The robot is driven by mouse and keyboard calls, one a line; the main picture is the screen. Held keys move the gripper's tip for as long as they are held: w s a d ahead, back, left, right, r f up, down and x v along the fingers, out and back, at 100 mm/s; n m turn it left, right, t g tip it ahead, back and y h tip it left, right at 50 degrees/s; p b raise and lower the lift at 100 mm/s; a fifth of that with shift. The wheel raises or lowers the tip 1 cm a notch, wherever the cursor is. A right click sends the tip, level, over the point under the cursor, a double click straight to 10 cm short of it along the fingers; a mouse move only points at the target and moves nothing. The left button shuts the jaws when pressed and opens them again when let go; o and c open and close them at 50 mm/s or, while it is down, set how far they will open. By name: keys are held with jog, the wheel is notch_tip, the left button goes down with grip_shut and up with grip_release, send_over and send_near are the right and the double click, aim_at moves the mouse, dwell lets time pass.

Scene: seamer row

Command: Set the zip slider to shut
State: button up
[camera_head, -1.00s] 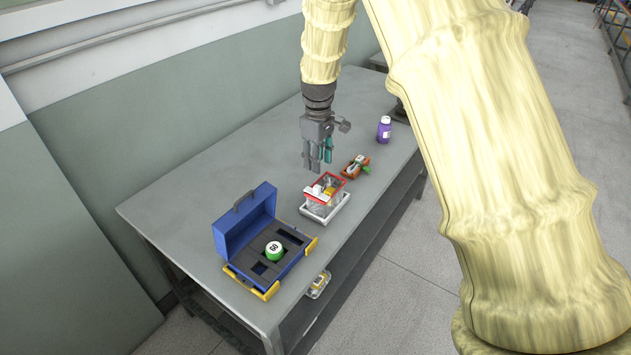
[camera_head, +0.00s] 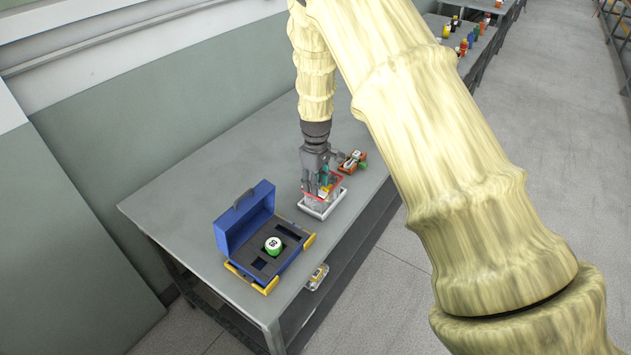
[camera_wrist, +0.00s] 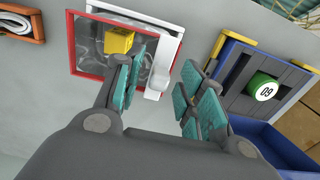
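A clear pouch with a red rim (camera_wrist: 72,45) stands in a white tray (camera_head: 325,216), with a yellow block (camera_wrist: 119,41) inside it. In the wrist view a white strip runs along the pouch's right edge, with a white block-like piece, seemingly the zip slider (camera_wrist: 158,82), at its lower end. My gripper (camera_wrist: 162,75) is open, with its teal-padded fingers on either side of the slider's end. I cannot tell whether they touch it. In the head view my gripper (camera_head: 321,192) is down over the pouch and hides much of it and the slider.
An open blue case (camera_head: 243,218) with a dark insert holding a green round item (camera_head: 273,245) stands to the left of the tray. An orange-brown holder (camera_head: 352,160) lies behind the pouch. The table (camera_head: 190,190) is clear behind the case.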

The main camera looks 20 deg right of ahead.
aim_at(332, 175)
jog(key=shift+f, duration=0.2)
grip_shut()
jog(key=w+d, duration=0.1)
jog(key=d, duration=0.1)
jog(key=w+d+b, duration=0.1)
jog(key=w+d, duration=0.1)
jog(key=w+d+b, duration=0.1)
jog(key=w+d, duration=0.1)
jog(key=shift+w+d+f, duration=0.1)
jog(key=shift+d, duration=0.2)
jog(key=shift+w+d, duration=0.35)
jog(key=shift+d, duration=0.15)
grip_release()
